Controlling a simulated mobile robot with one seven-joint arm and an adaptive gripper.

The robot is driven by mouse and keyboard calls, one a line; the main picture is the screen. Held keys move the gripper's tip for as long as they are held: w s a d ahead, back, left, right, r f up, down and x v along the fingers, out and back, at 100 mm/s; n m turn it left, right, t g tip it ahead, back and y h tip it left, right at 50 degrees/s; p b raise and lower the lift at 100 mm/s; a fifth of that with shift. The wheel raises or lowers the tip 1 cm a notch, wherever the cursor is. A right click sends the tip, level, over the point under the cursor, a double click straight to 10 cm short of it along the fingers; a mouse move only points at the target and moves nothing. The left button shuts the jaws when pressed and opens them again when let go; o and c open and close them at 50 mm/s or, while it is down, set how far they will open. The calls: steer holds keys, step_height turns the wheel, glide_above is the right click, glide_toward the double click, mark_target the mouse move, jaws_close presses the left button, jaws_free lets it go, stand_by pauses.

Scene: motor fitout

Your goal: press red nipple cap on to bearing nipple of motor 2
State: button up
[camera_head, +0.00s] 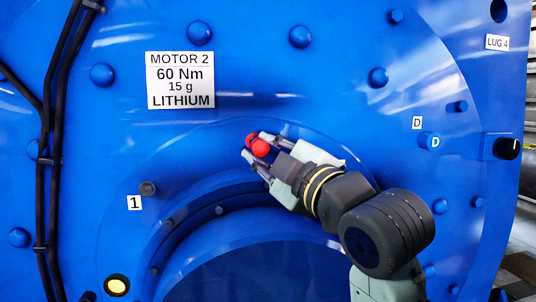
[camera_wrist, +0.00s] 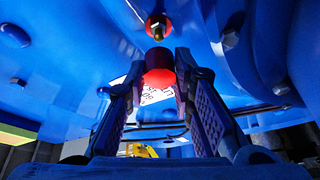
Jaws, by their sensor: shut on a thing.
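My gripper (camera_head: 257,148) is shut on the red nipple cap (camera_head: 260,147), which sits between its fingertips close to the blue motor face (camera_head: 250,80). The cap also shows between the fingers in the wrist view (camera_wrist: 159,77). Just beyond it, a small brass-coloured nipple (camera_wrist: 155,38) stands in front of a round red part (camera_wrist: 158,21). In the wrist view the nipple appears just above the cap, not covered by it. A second red spot (camera_head: 250,139) shows up and left of the cap in the head view. Whether cap and nipple touch is unclear.
The MOTOR 2 label (camera_head: 180,80) is up and left of my gripper. Several blue bolt heads, such as one bolt (camera_head: 300,37), stick out of the motor. Black cables (camera_head: 57,120) run down the left. A large round opening (camera_head: 260,275) lies below.

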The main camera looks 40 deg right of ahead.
mark_target(262, 148)
steer(key=shift+w+d, duration=0.4)
steer(key=shift+w, duration=0.35)
steer(key=shift+w+d, duration=0.4)
steer(key=shift+w, duration=0.25)
steer(key=shift+w+d, duration=0.4)
steer(key=shift+w, duration=0.25)
stand_by(1.6)
steer(key=o, duration=0.8)
steer(key=shift+s+f, duration=0.1)
steer(key=v, duration=1.2)
